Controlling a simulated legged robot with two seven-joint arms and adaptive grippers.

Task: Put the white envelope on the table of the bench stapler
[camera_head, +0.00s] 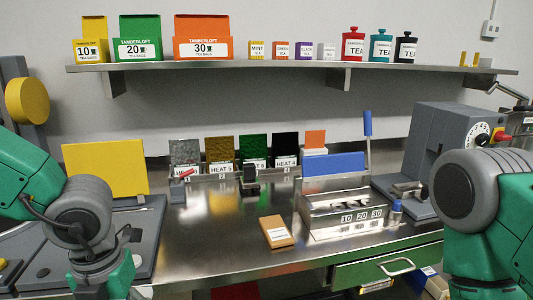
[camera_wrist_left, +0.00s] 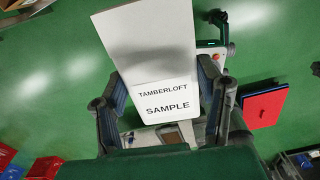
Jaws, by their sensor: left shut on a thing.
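The white envelope (camera_wrist_left: 150,65), printed TAMBERLOFT SAMPLE, is in the left wrist view. My left gripper (camera_wrist_left: 165,95) is shut on it, one finger at each side edge. The green floor shows around and below the envelope. In the head view my left arm comes in at the lower left; its fingertips and the envelope are not clearly seen there. A tall grey machine (camera_head: 433,142) with a dial and a red knob stands at the right of the bench; it looks like the bench stapler, but I cannot be sure. My right gripper is out of view.
A yellow panel (camera_head: 105,168) stands at the left. Heat-marked blocks line the back, under a shelf (camera_head: 230,66). My right arm partly covers the bench's right side.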

